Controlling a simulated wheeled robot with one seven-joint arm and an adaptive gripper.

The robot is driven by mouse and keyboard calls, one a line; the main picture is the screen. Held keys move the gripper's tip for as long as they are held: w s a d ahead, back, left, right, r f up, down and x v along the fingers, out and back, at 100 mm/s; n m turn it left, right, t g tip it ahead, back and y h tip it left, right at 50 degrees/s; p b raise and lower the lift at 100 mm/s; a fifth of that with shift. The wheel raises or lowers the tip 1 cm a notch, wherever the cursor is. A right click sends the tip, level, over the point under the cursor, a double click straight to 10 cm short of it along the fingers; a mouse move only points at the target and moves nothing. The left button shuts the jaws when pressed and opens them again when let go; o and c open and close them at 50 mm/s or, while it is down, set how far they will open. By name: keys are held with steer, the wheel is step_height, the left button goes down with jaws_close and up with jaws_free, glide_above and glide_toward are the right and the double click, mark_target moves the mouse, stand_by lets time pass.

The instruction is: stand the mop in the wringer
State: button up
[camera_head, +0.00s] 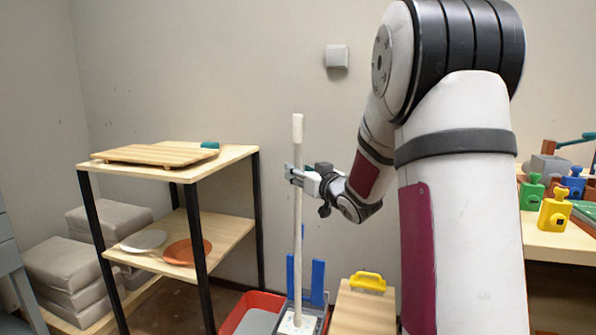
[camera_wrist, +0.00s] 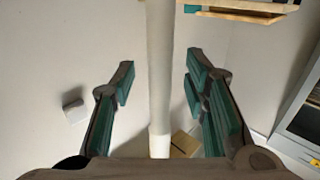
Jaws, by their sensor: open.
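The mop (camera_head: 298,225) is a long pale pole with a thicker white grip on top. It stands nearly upright. Its foot is low between two blue uprights of the wringer (camera_head: 318,283), over a grey part beside a red bucket (camera_head: 255,303). The bottom of the frame cuts this off, so I cannot tell how deep the foot sits. My gripper (camera_head: 296,174) is at the upper pole. In the wrist view the green-padded fingers (camera_wrist: 160,82) are open on either side of the mop pole (camera_wrist: 159,55), with gaps on both sides.
A wooden shelf (camera_head: 235,157) with black legs stands left, with a board on top and plates below. A wooden block with a yellow handle (camera_head: 368,281) is right of the wringer. Grey blocks (camera_head: 75,250) lie far left.

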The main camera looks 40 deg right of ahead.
steer(key=s+a, duration=0.1)
steer(key=s, duration=0.9)
steer(key=shift+a, duration=0.2)
steer(key=s+a+f+g+y, duration=0.1)
steer(key=s+a+f+g, duration=0.2)
steer(key=s+a+g, duration=0.55)
steer(key=s+a+f+n+g, duration=0.1)
steer(key=s+a+f+g, duration=0.2)
steer(key=s+a, duration=0.95)
steer(key=s+a+f+g+y, duration=0.1)
steer(key=s+a+f+g, duration=0.35)
steer(key=s, duration=1.15)
step_height(320, 180, up, 33)
steer(key=t+p, duration=0.2)
steer(key=p, duration=2.8)
steer(key=shift+r, duration=0.15)
